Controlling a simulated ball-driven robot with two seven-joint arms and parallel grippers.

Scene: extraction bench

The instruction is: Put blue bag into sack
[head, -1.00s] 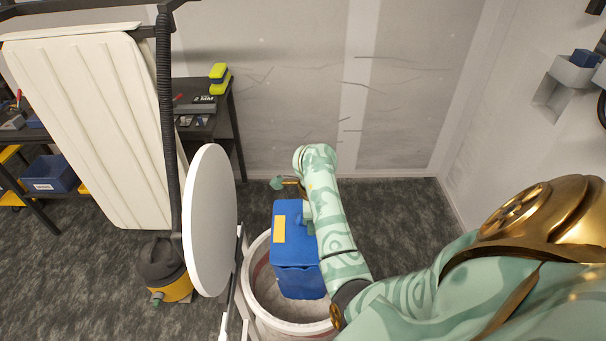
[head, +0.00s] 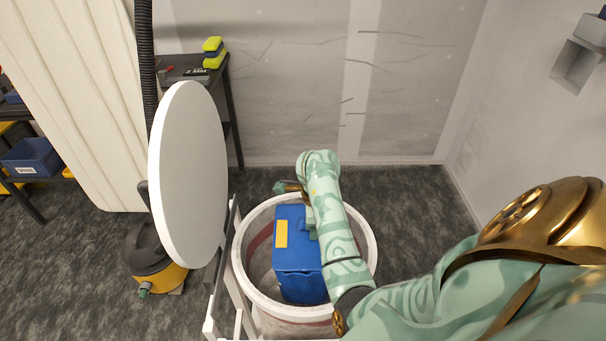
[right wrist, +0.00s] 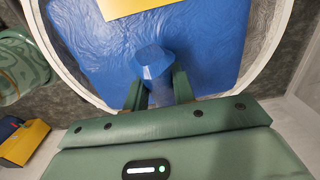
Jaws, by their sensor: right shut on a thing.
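The blue bag (head: 296,262) is a box-like blue bundle with a yellow label on its face. It hangs upright within the round rim of the sack (head: 367,240), a pale, open-topped container with a white ring. My right gripper (right wrist: 155,85) is shut on a blue knob on the bag, as the right wrist view shows. In that view the bag (right wrist: 215,45) fills the space ahead of the fingers, with the white rim around it. In the head view my right forearm covers part of the bag and rim. Whether the bag's bottom touches the sack's floor is hidden. My left gripper is not seen.
A white round disc (head: 190,175) stands left of the sack, close to its rim. A black and yellow vacuum cleaner (head: 152,262) sits on the floor further left. A dark bench (head: 187,72) stands behind. Carpet right of the sack is clear.

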